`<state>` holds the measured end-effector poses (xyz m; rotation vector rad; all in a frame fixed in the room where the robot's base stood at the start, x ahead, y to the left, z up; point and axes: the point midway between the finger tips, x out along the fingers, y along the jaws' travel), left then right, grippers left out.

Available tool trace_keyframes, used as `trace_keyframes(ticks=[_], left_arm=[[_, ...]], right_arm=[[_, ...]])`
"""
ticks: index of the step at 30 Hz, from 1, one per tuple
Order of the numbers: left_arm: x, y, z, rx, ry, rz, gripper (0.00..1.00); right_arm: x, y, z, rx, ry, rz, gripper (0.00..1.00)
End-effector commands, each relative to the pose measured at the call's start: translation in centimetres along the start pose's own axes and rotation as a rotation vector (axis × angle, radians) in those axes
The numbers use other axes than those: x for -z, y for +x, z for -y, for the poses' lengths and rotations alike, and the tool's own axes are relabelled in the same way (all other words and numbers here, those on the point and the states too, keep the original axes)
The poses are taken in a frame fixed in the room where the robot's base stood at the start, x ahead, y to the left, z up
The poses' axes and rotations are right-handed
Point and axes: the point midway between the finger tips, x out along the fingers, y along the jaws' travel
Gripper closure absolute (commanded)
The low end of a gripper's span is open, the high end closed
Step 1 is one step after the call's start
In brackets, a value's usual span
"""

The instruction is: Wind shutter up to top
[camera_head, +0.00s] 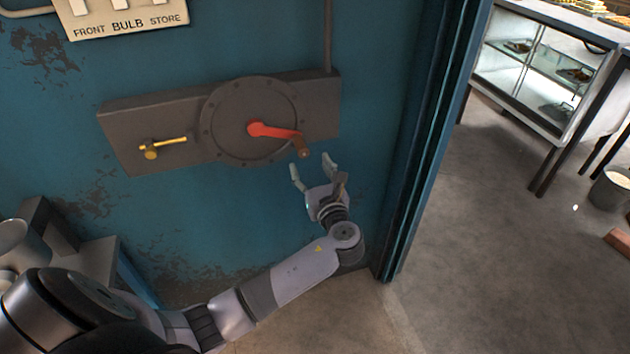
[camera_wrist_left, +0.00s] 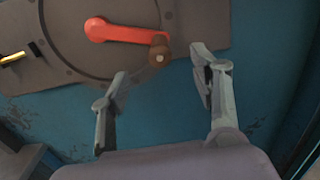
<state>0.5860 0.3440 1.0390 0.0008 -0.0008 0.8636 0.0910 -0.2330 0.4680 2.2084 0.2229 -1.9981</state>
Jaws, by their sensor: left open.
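A red crank (camera_head: 272,131) is mounted on a round dark plate (camera_head: 226,122) on the blue wall. Its arm points right and slightly down, ending in a brown knob (camera_head: 303,148). In the left wrist view the red crank (camera_wrist_left: 120,32) and the brown knob (camera_wrist_left: 159,52) show near the top. My left gripper (camera_head: 312,166) is open and empty just below the knob, with its fingers pointing up; in the left wrist view the knob lies beyond the gap between the fingertips (camera_wrist_left: 165,66). The shutter is not recognisable in these views. My right gripper is not in view.
A brass lever (camera_head: 163,147) sits on the plate's left part. A blue door frame (camera_head: 418,150) stands right of my left gripper. Beyond it are clear floor (camera_head: 480,260), a glass cabinet (camera_head: 540,65) and a bucket (camera_head: 610,188).

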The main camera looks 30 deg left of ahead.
Motion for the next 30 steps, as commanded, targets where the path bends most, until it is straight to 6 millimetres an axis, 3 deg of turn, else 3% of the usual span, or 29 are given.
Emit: trace_keyframes(ticks=[9, 18, 30], left_arm=[[0.3, 4.0, -0.1, -0.003, -0.001, 0.002, 0.43], [0.0, 7.3, -0.1, -0.002, 0.001, 0.000, 0.43], [0.0, 9.0, 0.0, -0.001, -0.001, -0.001, 0.43]], right_arm=[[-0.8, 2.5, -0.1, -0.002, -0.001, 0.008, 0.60], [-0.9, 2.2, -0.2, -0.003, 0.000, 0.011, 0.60], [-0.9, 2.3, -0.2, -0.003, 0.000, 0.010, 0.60]])
